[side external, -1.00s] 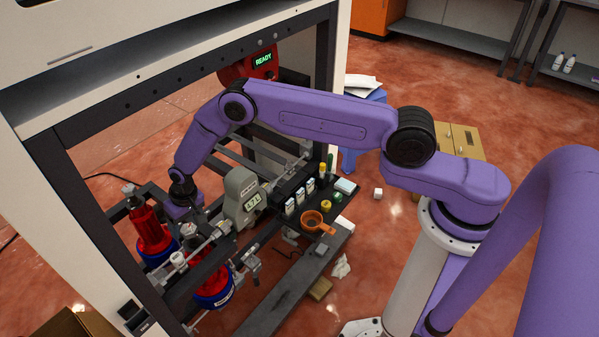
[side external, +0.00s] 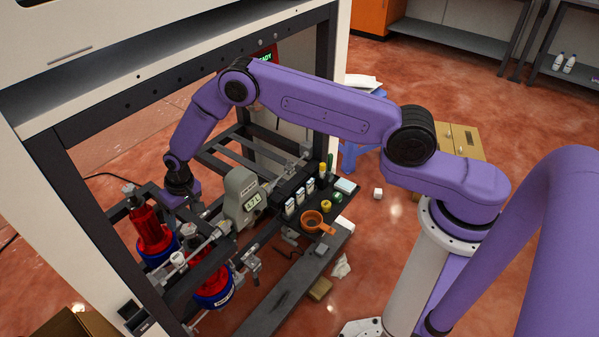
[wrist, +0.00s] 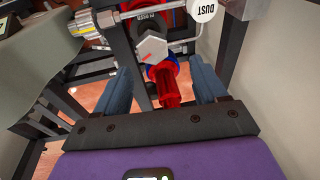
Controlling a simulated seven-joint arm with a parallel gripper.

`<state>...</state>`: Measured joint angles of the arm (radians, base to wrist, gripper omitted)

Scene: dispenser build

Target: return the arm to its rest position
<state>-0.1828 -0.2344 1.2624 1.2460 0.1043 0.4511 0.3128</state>
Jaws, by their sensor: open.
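My purple arm (side external: 325,108) reaches from its white pedestal into the dark-framed machine, elbow high and forearm hanging down. My gripper (wrist: 163,82) is open in the wrist view, its two blue-grey fingers well apart. A red bottle-like part with a blue collar (wrist: 168,85) shows between the fingers in that view. I see no finger touching it, but its depth is hard to judge. In the side view the purple hand (side external: 180,196) is beside the rear red bottle (side external: 147,230), and its fingers are hidden by the machine's parts.
A grey gauge (side external: 241,198) stands right of the hand. A black tray with small bottles and an orange scoop (side external: 313,222) lies further right. The machine's upper beam (side external: 190,75) runs above the forearm. A second red bottle (side external: 212,285) is at the front.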

